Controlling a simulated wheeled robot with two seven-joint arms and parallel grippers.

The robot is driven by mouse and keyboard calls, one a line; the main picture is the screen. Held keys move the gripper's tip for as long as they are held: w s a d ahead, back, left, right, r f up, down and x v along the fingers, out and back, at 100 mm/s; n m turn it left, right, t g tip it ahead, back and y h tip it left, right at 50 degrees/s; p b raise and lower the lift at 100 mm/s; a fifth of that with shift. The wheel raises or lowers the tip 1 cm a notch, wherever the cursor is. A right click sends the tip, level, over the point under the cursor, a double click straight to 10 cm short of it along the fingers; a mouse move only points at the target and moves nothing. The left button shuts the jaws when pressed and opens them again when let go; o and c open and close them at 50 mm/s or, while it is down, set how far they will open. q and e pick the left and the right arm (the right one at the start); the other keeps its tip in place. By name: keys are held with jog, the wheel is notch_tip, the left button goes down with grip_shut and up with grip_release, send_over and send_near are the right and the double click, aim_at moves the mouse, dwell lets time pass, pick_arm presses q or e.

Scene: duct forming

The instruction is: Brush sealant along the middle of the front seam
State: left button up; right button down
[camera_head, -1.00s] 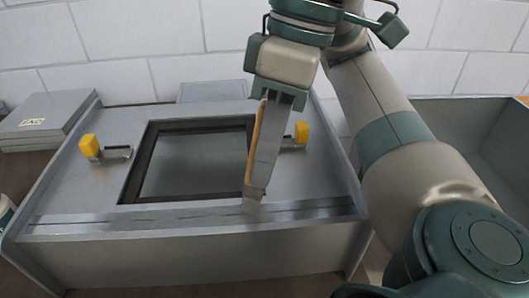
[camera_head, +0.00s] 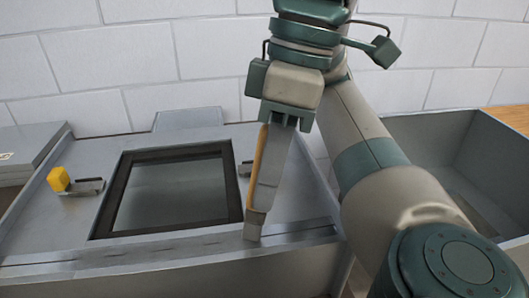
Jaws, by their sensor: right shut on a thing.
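My right gripper (camera_head: 264,198) is shut on a brush with an orange-brown handle (camera_head: 257,160) and a metal ferrule (camera_head: 255,216). The brush points down, slightly tilted, its pale tip (camera_head: 251,233) at the front seam (camera_head: 130,249) near the window's front right corner. Whether the tip touches the seam I cannot tell. The seam runs along the front edge of the grey metal duct piece (camera_head: 75,222). The brush and gripper cover a small part of it. My left gripper is not in view.
A dark-framed window (camera_head: 175,190) fills the duct piece's middle. A yellow-handled clamp (camera_head: 60,180) sits at left; another clamp (camera_head: 244,169) is partly hidden behind the brush. Stacked grey panels (camera_head: 30,145) lie at far left. A grey open bin (camera_head: 440,150) stands at right.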

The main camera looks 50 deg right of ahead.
jog(key=shift+d+f, duration=0.1)
jog(key=shift+s+d+f+b, duration=0.15)
jog(key=shift+s+d+b, duration=0.2)
jog(key=shift+s+d, duration=0.7)
jog(key=shift+w, duration=0.1)
jog(key=shift+d, duration=0.1)
jog(key=shift+w, duration=0.1)
jog(key=shift+w+r+p, duration=0.1)
jog(key=shift+r+p, duration=0.15)
jog(key=shift+p, duration=0.1)
